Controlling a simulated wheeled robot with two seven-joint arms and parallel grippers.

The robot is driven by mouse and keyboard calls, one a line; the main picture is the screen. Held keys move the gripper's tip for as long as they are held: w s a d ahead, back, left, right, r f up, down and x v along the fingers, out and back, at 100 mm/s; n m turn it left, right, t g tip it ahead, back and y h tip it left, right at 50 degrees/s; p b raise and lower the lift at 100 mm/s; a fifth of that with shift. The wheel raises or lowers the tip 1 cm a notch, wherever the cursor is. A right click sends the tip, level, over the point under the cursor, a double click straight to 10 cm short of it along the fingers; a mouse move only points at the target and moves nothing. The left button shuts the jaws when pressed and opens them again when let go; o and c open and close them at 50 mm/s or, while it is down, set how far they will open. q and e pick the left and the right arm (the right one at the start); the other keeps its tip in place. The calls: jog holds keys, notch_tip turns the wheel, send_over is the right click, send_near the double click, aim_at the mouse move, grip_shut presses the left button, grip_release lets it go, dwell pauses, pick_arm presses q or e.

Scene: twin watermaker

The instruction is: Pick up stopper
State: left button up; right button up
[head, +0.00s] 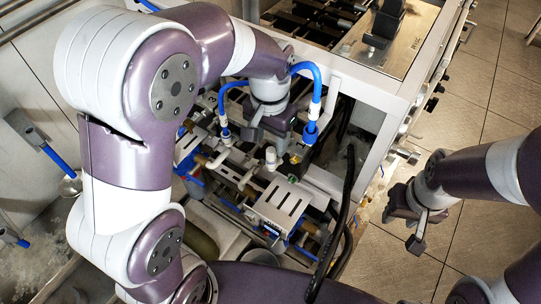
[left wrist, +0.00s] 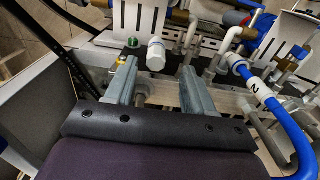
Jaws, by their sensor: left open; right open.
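A small white cylindrical piece, which looks like the stopper (head: 271,155), stands among the pipes and fittings of the watermaker. In the left wrist view the stopper (left wrist: 156,52) shows a white top and a bluish lower ring, just past and between my left fingertips. My left gripper (head: 278,138) is open and empty above the machine, close to the stopper. Its two grey fingers also show in the left wrist view (left wrist: 158,68), apart from each other. Whether either finger touches the stopper I cannot tell. My right gripper (head: 403,222) is open and empty at the right, over the floor.
Blue hoses (head: 313,100) arch beside my left gripper, and one blue hose (left wrist: 292,130) runs along the right of the wrist view. A slotted white bracket (head: 281,205) and a black cable (head: 345,215) are close by. The tiled floor (head: 480,100) is clear.

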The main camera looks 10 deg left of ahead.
aim_at(271, 150)
pick_arm(q)
jog(key=shift+s+d+f+p, duration=0.1)
jog(key=shift+s+f+p, duration=0.1)
jog(key=shift+f, duration=0.4)
jog(key=shift+s+d+f+p, duration=0.1)
jog(key=shift+f+p, duration=0.05)
jog(key=shift+f, duration=0.4)
jog(key=shift+s+d+f, duration=0.1)
jog(key=shift+s+f, duration=0.05)
jog(key=shift+f, duration=0.05)
pick_arm(e)
jog(key=shift+s+d+r, duration=0.1)
jog(key=shift+s+r, duration=0.1)
jog(key=shift+r, duration=0.25)
jog(key=shift+s+d+r, duration=0.1)
jog(key=shift+s+r, duration=0.1)
jog(key=shift+r, duration=0.2)
pick_arm(q)
jog(key=shift+w+f, duration=0.1)
jog(key=shift+w, duration=0.15)
grip_shut()
pick_arm(e)
jog(key=shift+w, duration=0.15)
pick_arm(q)
jog(key=shift+s, duration=0.1)
